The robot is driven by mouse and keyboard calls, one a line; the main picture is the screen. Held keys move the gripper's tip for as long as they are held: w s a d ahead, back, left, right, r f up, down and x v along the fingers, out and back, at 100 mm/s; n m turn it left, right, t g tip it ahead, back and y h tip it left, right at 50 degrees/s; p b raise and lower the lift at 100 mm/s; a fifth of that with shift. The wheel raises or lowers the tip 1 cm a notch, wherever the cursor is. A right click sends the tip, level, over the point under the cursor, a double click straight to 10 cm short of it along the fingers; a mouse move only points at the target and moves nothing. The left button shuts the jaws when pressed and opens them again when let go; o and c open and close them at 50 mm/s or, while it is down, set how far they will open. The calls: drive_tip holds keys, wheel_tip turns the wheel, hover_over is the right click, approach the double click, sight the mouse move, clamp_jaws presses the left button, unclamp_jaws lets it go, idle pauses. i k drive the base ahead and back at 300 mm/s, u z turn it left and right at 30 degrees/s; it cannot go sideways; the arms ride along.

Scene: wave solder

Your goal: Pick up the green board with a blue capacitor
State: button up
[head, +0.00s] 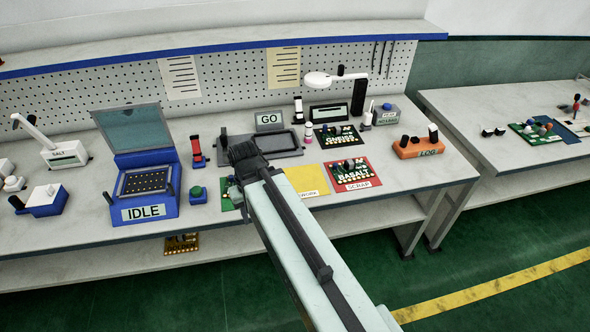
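A green board (230,203) lies on the bench, mostly hidden behind my gripper (240,153) and arm; whether it carries a blue capacitor cannot be told. My gripper is dark and seen from behind, over or near this board, and its fingers are not clear. A dark board labelled BASALT (350,175) lies on the red SCRAP mat (368,184). Another dark board (338,138), its label hard to read, lies behind it. On the right-hand table a green board (524,137) carries round parts, one of them blue.
A yellow mat (308,178) lies right of my arm. A blue IDLE machine (146,196) with a raised lid stands left. A grey tray (279,144), GO sign (269,121), lamp (322,79) and orange LOG box (419,147) stand around. A gap separates the two tables.

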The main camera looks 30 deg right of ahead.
sight(352, 170)
drive_tip(key=u, duration=0.25)
drive_tip(key=i, duration=1)
drive_tip(key=z, duration=0.1)
